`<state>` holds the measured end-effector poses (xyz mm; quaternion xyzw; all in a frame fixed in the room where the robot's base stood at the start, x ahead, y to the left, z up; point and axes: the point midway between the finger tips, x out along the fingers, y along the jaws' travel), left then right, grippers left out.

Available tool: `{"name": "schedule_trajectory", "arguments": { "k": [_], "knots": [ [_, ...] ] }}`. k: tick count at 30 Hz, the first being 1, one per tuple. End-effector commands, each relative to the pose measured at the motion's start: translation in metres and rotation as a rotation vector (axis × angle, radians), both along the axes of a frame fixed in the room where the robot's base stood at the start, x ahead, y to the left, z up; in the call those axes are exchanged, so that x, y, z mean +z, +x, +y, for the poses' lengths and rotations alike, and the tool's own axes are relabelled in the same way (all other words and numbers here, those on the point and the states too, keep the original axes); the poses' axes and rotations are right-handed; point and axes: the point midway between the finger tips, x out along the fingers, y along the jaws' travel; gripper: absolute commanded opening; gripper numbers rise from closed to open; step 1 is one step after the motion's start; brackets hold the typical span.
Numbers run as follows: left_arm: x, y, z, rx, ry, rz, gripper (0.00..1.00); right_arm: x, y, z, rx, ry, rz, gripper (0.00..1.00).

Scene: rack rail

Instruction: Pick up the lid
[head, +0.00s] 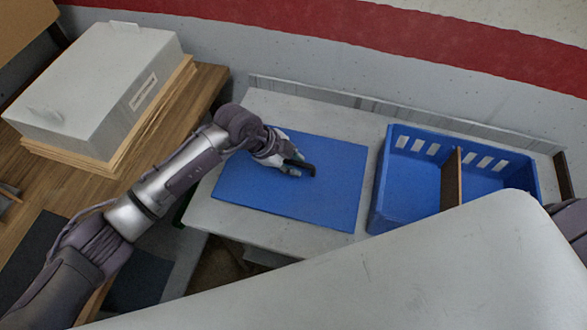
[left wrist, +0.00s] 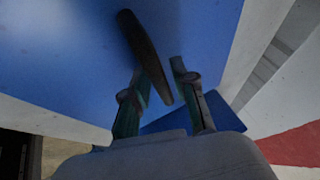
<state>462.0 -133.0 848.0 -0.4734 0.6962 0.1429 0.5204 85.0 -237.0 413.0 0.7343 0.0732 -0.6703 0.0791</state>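The lid (head: 240,190) is a flat blue panel with a dark bar handle (head: 301,167), lying on the pale grey table. It also fills much of the left wrist view (left wrist: 70,60). My left gripper (head: 290,168) is over the lid at the handle. In the left wrist view the handle (left wrist: 146,50) runs between the fingers of the left gripper (left wrist: 160,80), with a small gap to the right-hand finger. Contact with the left-hand finger is unclear. My right gripper is not in view.
A blue crate (head: 378,185) with a brown divider (head: 451,178) stands right of the lid. A low grey ledge (head: 350,100) runs behind the table. At left, a grey case (head: 90,85) sits on stacked boards on a wooden table (head: 205,90). A pale surface covers the lower right.

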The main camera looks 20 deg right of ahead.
Motion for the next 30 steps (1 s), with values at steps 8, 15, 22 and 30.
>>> {"name": "schedule_trajectory", "arguments": {
  "k": [8,15,22,30],
  "knots": [
    [0.0,0.0,0.0,0.0,0.0,0.0,0.0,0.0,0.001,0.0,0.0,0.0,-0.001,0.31],
    [0.001,0.0,0.0,0.0,-0.001,0.0,0.0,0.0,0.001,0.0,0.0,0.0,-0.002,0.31],
    [0.015,0.001,0.0,-0.001,-0.003,-0.003,0.0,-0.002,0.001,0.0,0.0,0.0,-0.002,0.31],
    [0.068,0.001,0.0,-0.002,-0.003,-0.004,0.0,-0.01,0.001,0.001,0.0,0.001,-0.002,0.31]
  ]
}}
